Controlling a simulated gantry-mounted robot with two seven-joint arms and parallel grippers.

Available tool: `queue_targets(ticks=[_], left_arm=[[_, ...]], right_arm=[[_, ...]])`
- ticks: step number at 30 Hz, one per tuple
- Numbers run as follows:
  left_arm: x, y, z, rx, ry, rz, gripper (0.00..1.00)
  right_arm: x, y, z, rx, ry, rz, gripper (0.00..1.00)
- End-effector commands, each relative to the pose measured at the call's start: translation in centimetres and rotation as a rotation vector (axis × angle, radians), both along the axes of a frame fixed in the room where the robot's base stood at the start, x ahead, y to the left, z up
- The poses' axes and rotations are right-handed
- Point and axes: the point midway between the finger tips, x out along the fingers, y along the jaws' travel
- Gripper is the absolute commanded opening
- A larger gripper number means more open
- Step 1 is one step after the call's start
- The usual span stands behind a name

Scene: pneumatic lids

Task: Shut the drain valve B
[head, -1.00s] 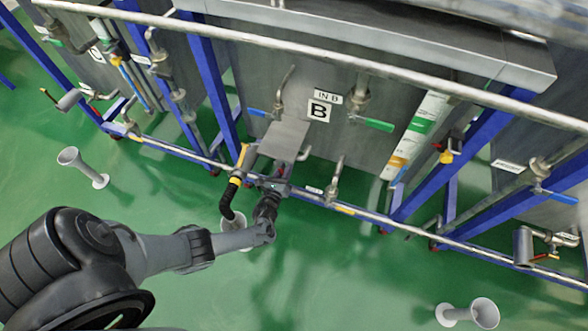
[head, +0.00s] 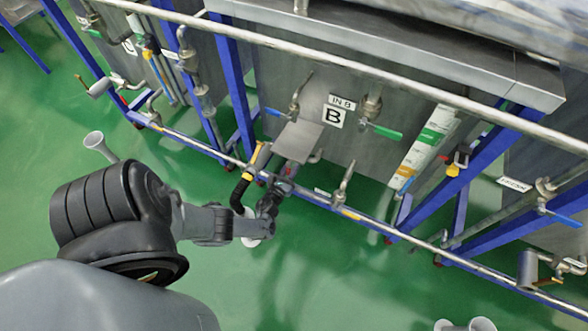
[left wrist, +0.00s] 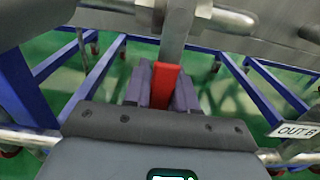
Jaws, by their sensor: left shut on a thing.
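Tank B (head: 400,120) carries a "B" sign on its steel front. Low below it, my left gripper (head: 284,178) is at the drain valve, under a flat grey plate of my wrist. In the left wrist view, the drain valve B's red lever (left wrist: 165,84) sits between the dark fingers of my left gripper (left wrist: 162,92), which are shut on it. The valve's steel pipe (left wrist: 177,30) rises just beyond the lever. The valve body is mostly hidden by my gripper in the head view. My right gripper is not in view.
Blue frame legs (head: 234,90) and a long low pipe (head: 325,200) surround the spot. An OUT label (left wrist: 298,129) hangs at right.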

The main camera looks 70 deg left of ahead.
Motion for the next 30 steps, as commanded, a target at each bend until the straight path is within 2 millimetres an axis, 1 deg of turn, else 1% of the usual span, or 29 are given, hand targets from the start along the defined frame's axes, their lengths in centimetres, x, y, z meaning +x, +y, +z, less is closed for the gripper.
queue_targets(ticks=[5, 6, 9, 10, 20, 26, 30], left_arm=[[0.0, 0.1, 0.1, 0.004, 0.001, 0.001, 0.00], [0.0, 0.1, 0.1, 0.004, 0.001, 0.001, 0.30], [0.0, 0.1, 0.0, 0.003, 0.001, 0.001, 0.46], [0.0, 0.1, 0.0, 0.003, 0.001, 0.001, 0.47], [-0.2, -0.2, 0.0, 0.000, 0.001, 0.000, 0.47], [-1.9, -1.5, 0.1, -0.002, 0.002, 0.001, 0.47], [-3.7, -3.1, 0.1, -0.001, 0.003, 0.000, 0.47]], right_arm=[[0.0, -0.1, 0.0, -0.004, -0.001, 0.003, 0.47], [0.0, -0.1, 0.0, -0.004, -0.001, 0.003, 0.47], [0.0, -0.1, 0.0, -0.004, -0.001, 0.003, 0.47], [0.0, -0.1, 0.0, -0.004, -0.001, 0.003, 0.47], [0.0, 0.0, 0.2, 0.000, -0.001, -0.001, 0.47], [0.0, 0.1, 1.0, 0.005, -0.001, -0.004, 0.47], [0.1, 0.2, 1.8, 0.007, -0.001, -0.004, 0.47]])
